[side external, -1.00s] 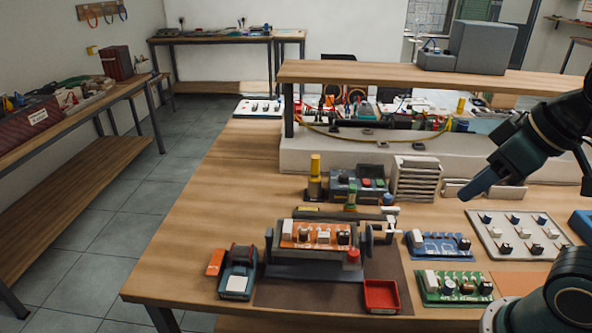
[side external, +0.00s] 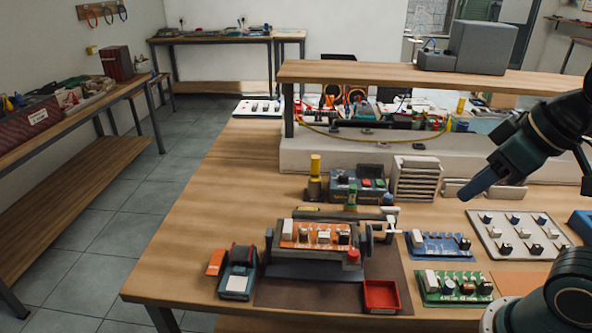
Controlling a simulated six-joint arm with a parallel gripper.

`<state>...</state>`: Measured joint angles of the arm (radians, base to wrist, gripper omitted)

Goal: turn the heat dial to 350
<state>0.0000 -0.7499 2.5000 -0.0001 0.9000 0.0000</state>
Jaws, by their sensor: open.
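My gripper (side external: 474,188) hangs at the right, above the bench and clear of the things below it. Its blue-grey fingers point down and left, and nothing shows between them. A dark grey-blue box (side external: 343,189) with a red and a green button-like part on its sloped face stands mid-bench, to the left of the gripper and apart from it. It may be the heat unit. I cannot make out a heat dial, its marks or its setting at this size.
A board holder (side external: 315,269) with an orange circuit board (side external: 303,235) stands in front. A red tray (side external: 381,296), a blue board (side external: 439,244) and a green board (side external: 455,288) lie nearby. A raised shelf (side external: 350,73) crosses the back.

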